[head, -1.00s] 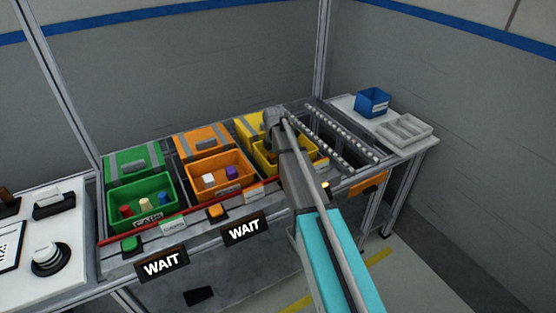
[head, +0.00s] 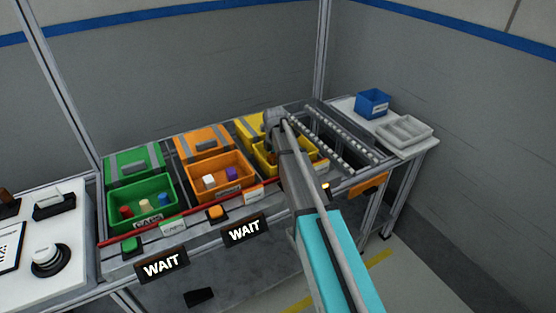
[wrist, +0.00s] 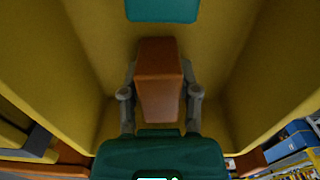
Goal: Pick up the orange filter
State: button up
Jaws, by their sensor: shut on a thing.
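The orange filter (wrist: 160,85) is a block seen in the wrist view, inside the yellow bin (wrist: 88,88). My gripper (wrist: 159,76) is shut on it, with one finger against each side. A teal block (wrist: 162,9) lies beyond it at the top of the wrist view, apart from the filter. In the head view my arm reaches over the yellow bin (head: 262,161) and hides much of its inside. I cannot make out the filter there.
The bin's walls rise close on both sides of my gripper. To the left stand an orange bin (head: 222,184) and a green bin (head: 141,206) with small parts in them. At the right a blue box (head: 372,103) and a grey divided tray (head: 404,130) stand on a white surface.

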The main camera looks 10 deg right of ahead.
jog(key=shift+r, duration=0.1)
notch_tip(320, 180, up, 3)
jog(key=p, duration=0.3)
jog(key=s+a+r+p, duration=0.1)
jog(key=s+r+p, duration=0.8)
jog(key=s, duration=0.5)
jog(key=shift+a+r+p, duration=0.2)
jog(key=shift+r+p, duration=0.2)
jog(key=shift+p, duration=0.1)
jog(key=shift+s, duration=0.2)
